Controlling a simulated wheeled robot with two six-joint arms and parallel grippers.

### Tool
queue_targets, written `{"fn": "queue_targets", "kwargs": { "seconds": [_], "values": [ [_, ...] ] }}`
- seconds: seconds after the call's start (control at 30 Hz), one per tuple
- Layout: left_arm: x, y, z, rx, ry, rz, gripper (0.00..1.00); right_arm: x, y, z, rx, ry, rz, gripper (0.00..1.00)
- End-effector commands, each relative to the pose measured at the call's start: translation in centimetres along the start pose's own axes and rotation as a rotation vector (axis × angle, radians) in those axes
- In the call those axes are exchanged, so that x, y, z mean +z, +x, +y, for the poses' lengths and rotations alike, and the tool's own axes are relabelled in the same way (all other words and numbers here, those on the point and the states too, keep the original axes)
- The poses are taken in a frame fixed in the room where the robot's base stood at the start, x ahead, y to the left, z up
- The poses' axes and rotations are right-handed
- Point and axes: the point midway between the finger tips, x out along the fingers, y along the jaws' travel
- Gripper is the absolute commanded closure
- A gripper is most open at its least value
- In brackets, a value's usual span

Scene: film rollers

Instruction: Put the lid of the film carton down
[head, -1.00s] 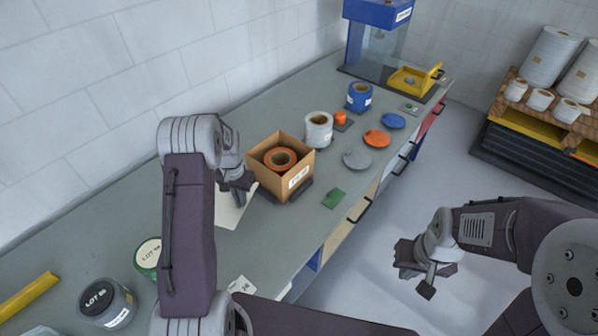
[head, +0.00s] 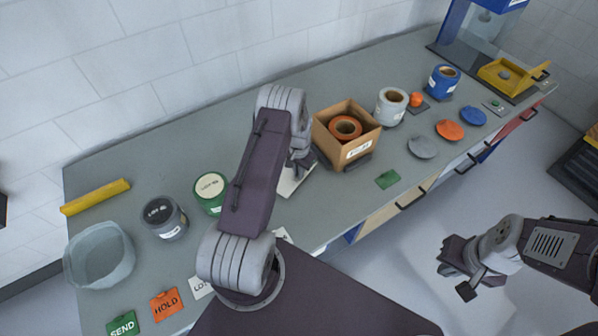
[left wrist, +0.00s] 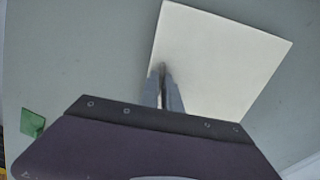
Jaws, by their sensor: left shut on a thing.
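The film carton (head: 372,147) is an open brown box on the bench with an orange roll (head: 345,127) inside. The lid, a flat cream square (head: 294,183), is beside the carton on its left, apart from it. It fills the upper right of the left wrist view (left wrist: 222,65). My left gripper (head: 301,166) is shut on the lid's edge; its fingers meet there in the left wrist view (left wrist: 161,72). Whether the lid touches the bench I cannot tell. My right gripper (head: 454,275) is open and empty, off the bench's front edge.
Right of the carton stand a white roll (head: 390,108), a blue roll (head: 443,83) and flat discs (head: 422,147). A green card (head: 388,180) lies in front. Left are a green-sided tin (head: 210,190), a dark-topped jar (head: 163,218), a grey tub (head: 98,257) and a yellow bar (head: 95,197).

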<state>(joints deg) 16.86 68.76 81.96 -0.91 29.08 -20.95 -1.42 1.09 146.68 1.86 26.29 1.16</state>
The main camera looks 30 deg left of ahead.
Motion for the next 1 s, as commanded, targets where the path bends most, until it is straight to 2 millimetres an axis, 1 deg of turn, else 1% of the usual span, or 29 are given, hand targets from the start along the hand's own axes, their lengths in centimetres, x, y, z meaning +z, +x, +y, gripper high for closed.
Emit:
{"fn": "queue_targets", "kwargs": {
  "seconds": [0.13, 0.2, 0.23, 0.47, 0.57, 0.6, 0.67, 0.77, 1.0],
  "values": [
    [0.0, 0.5, 0.0, 0.000, 0.000, 0.000, 1.00, 0.1, 0.5, 0.0, 0.000, 0.000, 0.000, 1.00],
    [0.0, 0.3, 0.0, 0.000, 0.000, 0.000, 0.79, 0.0, 0.3, 0.0, 0.000, 0.000, 0.000, 1.00],
    [0.0, 0.3, 0.0, 0.000, 0.000, -0.001, 0.71, 0.0, 0.3, 0.0, 0.000, 0.000, 0.000, 1.00],
    [0.0, 0.3, 0.0, 0.000, 0.000, -0.001, 0.71, 0.0, 0.3, 0.0, 0.000, 0.000, 0.000, 1.00],
    [0.0, -0.3, 0.0, 0.000, 0.000, 0.000, 0.71, 0.0, -0.3, 0.0, 0.000, 0.000, 0.000, 1.00],
    [0.0, -0.5, 0.0, 0.000, 0.000, 0.001, 0.71, 0.0, 0.1, 0.0, 0.000, 0.000, 0.000, 1.00],
    [-0.1, -1.3, 0.0, -0.001, 0.000, 0.002, 0.71, 0.0, 0.3, 0.0, 0.000, 0.000, 0.000, 1.00],
    [-0.1, -3.4, 0.0, -0.001, 0.000, 0.003, 0.71, 0.1, 0.6, 0.0, 0.000, 0.000, 0.000, 1.00],
    [-0.1, -9.1, 0.0, -0.001, 0.000, 0.005, 0.71, 0.1, 1.3, 0.0, 0.000, 0.000, 0.000, 1.00]
  ]
}}
